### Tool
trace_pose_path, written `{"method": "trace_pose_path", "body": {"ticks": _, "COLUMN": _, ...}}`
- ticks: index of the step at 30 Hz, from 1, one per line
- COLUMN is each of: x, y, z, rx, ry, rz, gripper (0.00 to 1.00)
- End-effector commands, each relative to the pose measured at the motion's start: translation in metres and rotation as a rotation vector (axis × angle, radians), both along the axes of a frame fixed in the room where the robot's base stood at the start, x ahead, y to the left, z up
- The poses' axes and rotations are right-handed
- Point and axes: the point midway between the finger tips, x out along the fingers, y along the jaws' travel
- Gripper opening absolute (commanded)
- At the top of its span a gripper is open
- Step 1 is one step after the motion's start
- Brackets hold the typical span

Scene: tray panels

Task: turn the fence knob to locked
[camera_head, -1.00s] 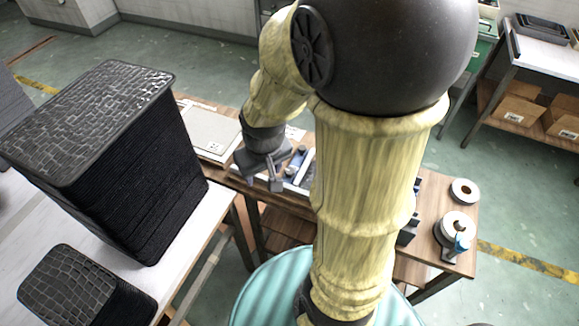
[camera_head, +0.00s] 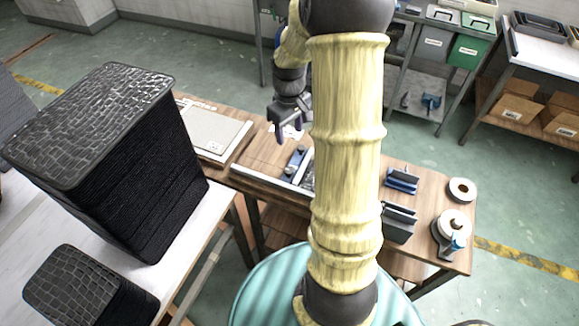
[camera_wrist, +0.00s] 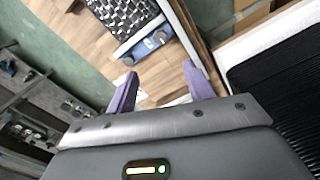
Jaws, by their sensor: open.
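My gripper (camera_head: 287,132) hangs above the workbench near its back edge, with its fingers pointing down. In the wrist view its two purple fingers (camera_wrist: 160,74) are apart with nothing between them. A blue fence block (camera_head: 296,160) sits on the bench in front of and below my gripper, beside a pale metal rail. In the wrist view the blue block (camera_wrist: 148,47) lies beyond the fingertips, clear of them, with small round dark and light parts on top. I cannot tell which part is the knob or how it is turned. My arm hides part of the fixture.
A pale panel (camera_head: 208,133) lies on the bench to the left. Blue-and-black holders (camera_head: 402,179) and a tape dispenser (camera_head: 451,232) stand to the right. Tall dark stacked trays (camera_head: 120,165) rise at the left. Bare wood (camera_head: 262,152) shows beside the block.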

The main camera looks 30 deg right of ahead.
Motion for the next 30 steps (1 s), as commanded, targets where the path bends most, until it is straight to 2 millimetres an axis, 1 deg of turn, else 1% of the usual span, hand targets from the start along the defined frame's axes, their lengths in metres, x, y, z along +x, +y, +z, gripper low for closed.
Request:
{"method": "trace_pose_path", "body": {"ticks": 5, "x": -0.001, "y": 0.000, "z": -0.022, "rx": 0.002, "ry": 0.005, "rz": -0.001, "gripper": 0.52}}
{"method": "trace_pose_path", "body": {"ticks": 21, "x": -0.002, "y": 0.000, "z": -0.115, "rx": 0.001, "ry": 0.004, "rz": 0.000, "gripper": 0.52}}
{"method": "trace_pose_path", "body": {"ticks": 27, "x": -0.001, "y": 0.000, "z": -0.146, "rx": 0.001, "ry": 0.003, "rz": -0.002, "gripper": 0.52}}
{"method": "trace_pose_path", "body": {"ticks": 30, "x": -0.001, "y": 0.000, "z": -0.158, "rx": 0.000, "ry": 0.003, "rz": -0.003, "gripper": 0.52}}
